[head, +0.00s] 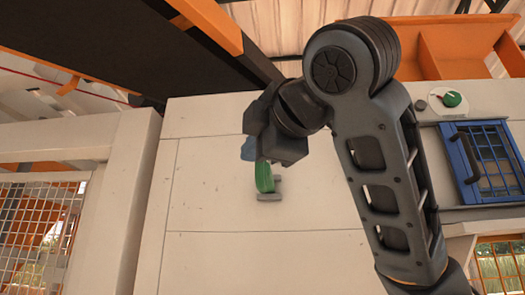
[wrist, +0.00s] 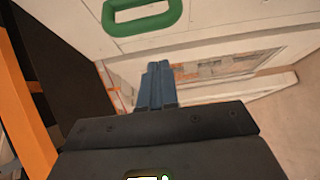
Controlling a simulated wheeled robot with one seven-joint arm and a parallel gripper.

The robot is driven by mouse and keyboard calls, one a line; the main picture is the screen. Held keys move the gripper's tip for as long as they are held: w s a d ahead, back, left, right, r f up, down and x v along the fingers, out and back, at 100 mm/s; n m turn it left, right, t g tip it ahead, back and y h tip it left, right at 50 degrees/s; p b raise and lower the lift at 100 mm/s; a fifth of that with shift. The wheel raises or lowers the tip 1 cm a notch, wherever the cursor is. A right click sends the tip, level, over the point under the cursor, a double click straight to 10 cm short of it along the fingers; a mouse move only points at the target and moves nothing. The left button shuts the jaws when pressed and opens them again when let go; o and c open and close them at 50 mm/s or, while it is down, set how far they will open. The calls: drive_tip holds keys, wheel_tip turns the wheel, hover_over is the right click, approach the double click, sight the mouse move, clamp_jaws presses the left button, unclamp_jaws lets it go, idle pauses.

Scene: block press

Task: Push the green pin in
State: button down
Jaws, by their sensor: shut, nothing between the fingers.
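A green loop-shaped piece (head: 264,177), the likeliest match for the green pin, stands out from the pale panel above a small grey bracket (head: 271,196). In the wrist view the green loop (wrist: 143,16) shows at the top, partly cut off by the frame edge. My gripper (head: 249,149) has blue fingers and is just above and left of the loop in the head view. In the wrist view the fingers (wrist: 158,82) are shut and empty, with a visible gap to the loop. How deep the pin sits is hidden.
The pale panel (head: 210,240) is mostly bare around the loop. At right are a round plate with a green knob (head: 452,99), a blue barred door (head: 488,160) with a dark handle, and an orange open bin (head: 455,48). A pale post (head: 120,210) stands at left.

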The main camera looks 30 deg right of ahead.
drive_tip(key=shift+w+d+p, duration=0.5)
drive_tip(key=shift+w+d, duration=0.8)
drive_tip(key=shift+d, duration=0.1)
